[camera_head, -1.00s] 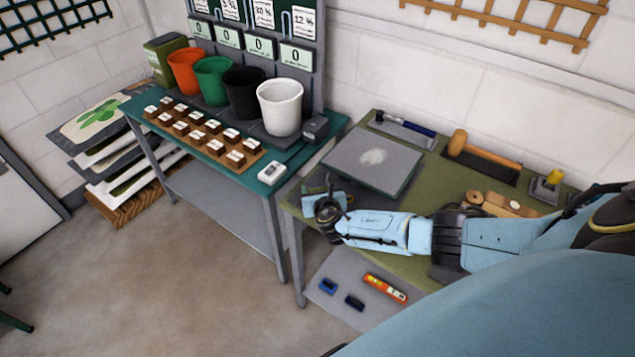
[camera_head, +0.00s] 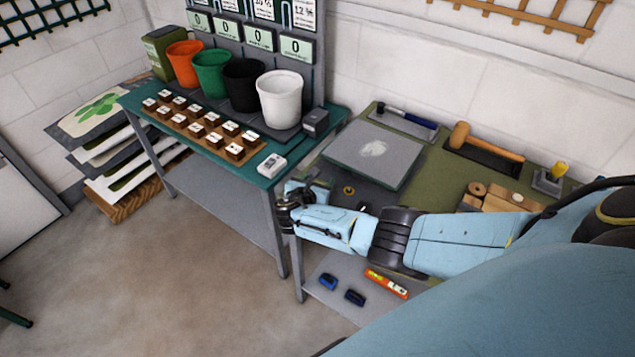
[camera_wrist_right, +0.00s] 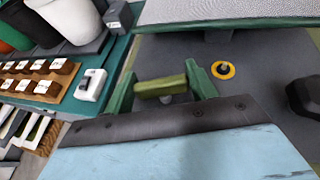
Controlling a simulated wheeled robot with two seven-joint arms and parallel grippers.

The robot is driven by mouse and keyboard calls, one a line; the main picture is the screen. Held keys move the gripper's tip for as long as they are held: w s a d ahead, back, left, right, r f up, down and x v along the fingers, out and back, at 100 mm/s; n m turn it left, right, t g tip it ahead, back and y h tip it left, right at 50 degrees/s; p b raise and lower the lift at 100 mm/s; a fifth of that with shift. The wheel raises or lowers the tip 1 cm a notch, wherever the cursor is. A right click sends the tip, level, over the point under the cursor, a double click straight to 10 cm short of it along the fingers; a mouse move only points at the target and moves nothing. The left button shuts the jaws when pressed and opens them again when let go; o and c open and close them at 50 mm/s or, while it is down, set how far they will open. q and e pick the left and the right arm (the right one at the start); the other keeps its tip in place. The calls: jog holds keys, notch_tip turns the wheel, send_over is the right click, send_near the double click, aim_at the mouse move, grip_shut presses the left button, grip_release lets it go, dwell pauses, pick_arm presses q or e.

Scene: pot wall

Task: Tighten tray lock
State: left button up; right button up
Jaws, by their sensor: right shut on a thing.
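The grey square tray plate (camera_head: 374,155) with a pale smudge sits raised on the right-hand bench; its edge also shows at the top of the wrist view (camera_wrist_right: 230,12). My right gripper (camera_head: 294,190) is at the bench's front left corner, left of and below the plate. In the wrist view its green fingers (camera_wrist_right: 162,86) are shut on a short olive-green bar (camera_wrist_right: 160,87), which looks like the lock handle. A pale stem shows under the bar. A yellow ring with a dark knob (camera_wrist_right: 223,70) lies to the right of the fingers. My left gripper is out of view.
The green-topped bench (camera_head: 268,172) stands close on the left, with pots, brown blocks and a white device (camera_head: 272,165). A mallet (camera_head: 482,143), a hammer (camera_head: 405,115) and wooden pieces (camera_head: 490,196) lie behind my arm. A lower shelf holds a red level (camera_head: 386,283).

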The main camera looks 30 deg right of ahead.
jog(key=shift+w+d+r, duration=0.1)
jog(key=shift+r, duration=0.05)
jog(key=o, duration=1)
jog(key=p+v, duration=0.4)
jog(key=v, duration=0.9)
jog(key=shift+a, duration=0.2)
